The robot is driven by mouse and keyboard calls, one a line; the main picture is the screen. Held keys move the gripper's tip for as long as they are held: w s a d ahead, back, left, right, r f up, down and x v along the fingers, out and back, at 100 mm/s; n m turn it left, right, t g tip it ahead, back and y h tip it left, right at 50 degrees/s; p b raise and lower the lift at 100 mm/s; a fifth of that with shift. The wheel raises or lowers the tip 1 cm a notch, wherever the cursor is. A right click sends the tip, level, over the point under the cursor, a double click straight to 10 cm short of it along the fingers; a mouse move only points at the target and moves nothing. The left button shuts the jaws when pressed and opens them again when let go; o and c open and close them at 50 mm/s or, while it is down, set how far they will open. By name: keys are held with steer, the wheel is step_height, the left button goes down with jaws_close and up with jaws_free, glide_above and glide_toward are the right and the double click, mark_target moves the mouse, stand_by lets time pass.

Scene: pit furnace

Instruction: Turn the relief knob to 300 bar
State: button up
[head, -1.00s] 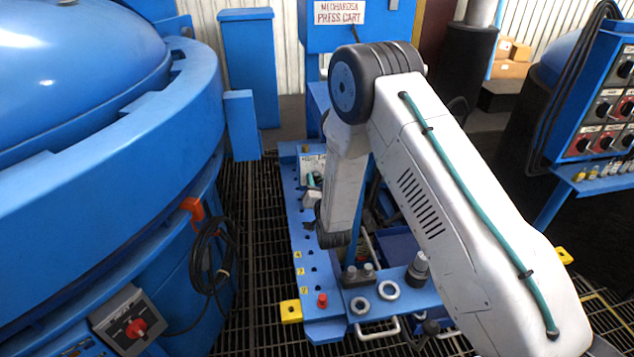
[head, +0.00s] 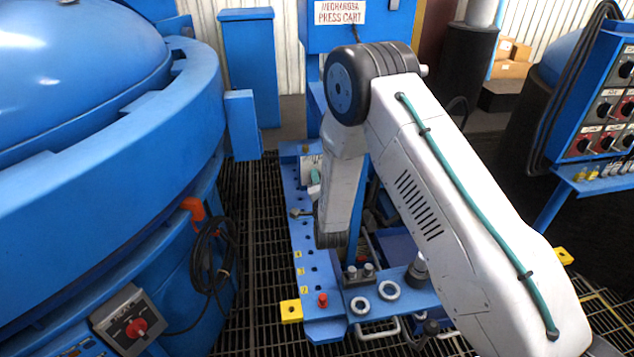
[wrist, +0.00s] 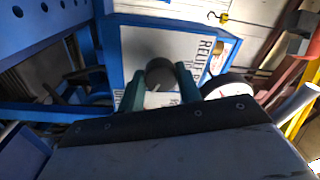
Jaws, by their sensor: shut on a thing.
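The relief knob (wrist: 160,72) is a dark round knob with a pale pointer line, on a white panel in a blue frame (wrist: 112,62) lettered "RELIEF". In the wrist view my gripper (wrist: 161,80) has its two teal fingers on either side of the knob, shut on it. The scale numbers around the knob are mostly hidden or too blurred to read.
A round white gauge (wrist: 228,86) sits just right of the knob. A large blue furnace vessel (head: 90,190) stands at the left. A control panel with red knobs (head: 600,115) stands at the right. Dark floor grating (head: 255,220) lies between the vessel and the cart.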

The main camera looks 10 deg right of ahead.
steer(key=shift+m, duration=0.7)
steer(key=o, duration=1)
steer(key=shift+s, duration=0.1)
steer(key=s, duration=0.7)
steer(key=shift+s+f, duration=0.2)
steer(key=shift+s, duration=0.1)
steer(key=shift+a, duration=0.1)
